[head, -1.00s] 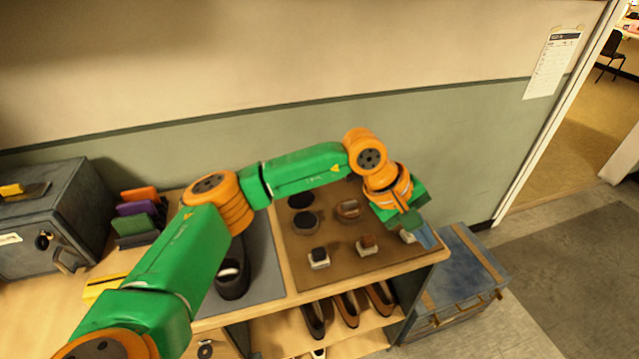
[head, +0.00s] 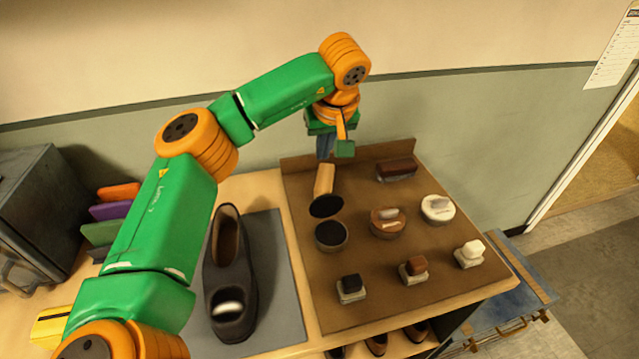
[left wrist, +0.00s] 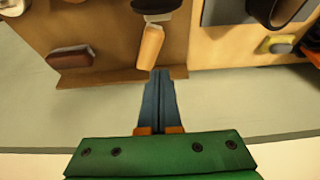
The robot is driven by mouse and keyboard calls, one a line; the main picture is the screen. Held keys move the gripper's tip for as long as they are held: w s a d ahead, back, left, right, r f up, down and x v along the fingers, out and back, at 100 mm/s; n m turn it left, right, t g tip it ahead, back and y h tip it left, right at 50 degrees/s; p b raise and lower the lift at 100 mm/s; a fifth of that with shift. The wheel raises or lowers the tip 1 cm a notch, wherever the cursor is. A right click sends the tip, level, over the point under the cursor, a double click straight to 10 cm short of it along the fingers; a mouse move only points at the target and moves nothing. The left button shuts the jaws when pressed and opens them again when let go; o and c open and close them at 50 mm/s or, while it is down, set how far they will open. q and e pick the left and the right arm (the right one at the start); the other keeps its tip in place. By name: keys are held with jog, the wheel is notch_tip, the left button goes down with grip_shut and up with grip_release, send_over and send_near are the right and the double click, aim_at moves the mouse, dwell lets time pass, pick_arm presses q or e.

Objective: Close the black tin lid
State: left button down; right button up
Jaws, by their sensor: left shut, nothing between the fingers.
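The black tin (head: 331,237) is a round tin with a black top on the brown board. A dark disc (head: 326,206), seemingly its lid, is at its back edge. Whether it is hinged or tilted is hard to tell. A light wooden handle (head: 323,179) is just behind the disc; it also shows in the left wrist view (left wrist: 150,46). My left gripper (head: 325,157) is shut and empty, pointing down behind the handle near the board's raised back edge. Its closed fingers show in the left wrist view (left wrist: 160,74), apart from the handle. My right gripper is in no view.
On the board (head: 340,312) stand a brown tin (head: 388,228), a white tin (head: 437,214) and small blocks such as the dark one (head: 350,287). A brown brush (head: 396,168) lies at the back. A black shoe (head: 230,270) is on the grey mat (head: 278,280) at left.

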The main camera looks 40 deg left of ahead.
aim_at(325, 202)
pick_arm(q)
jog(key=p+x, duration=0.2)
jog(key=x, duration=0.7)
jog(key=shift+f+p, duration=0.15)
jog(key=shift+p, duration=0.15)
jog(key=s+d+p, duration=0.2)
jog(key=shift+s+d, duration=0.15)
jog(key=shift+d, duration=0.2)
jog(key=shift+s+d+f, duration=0.15)
jog(key=shift+s+d, duration=0.1)
jog(key=shift+s, duration=0.05)
jog(key=shift+w+a+f, duration=0.1)
jog(key=shift+w, duration=0.05)
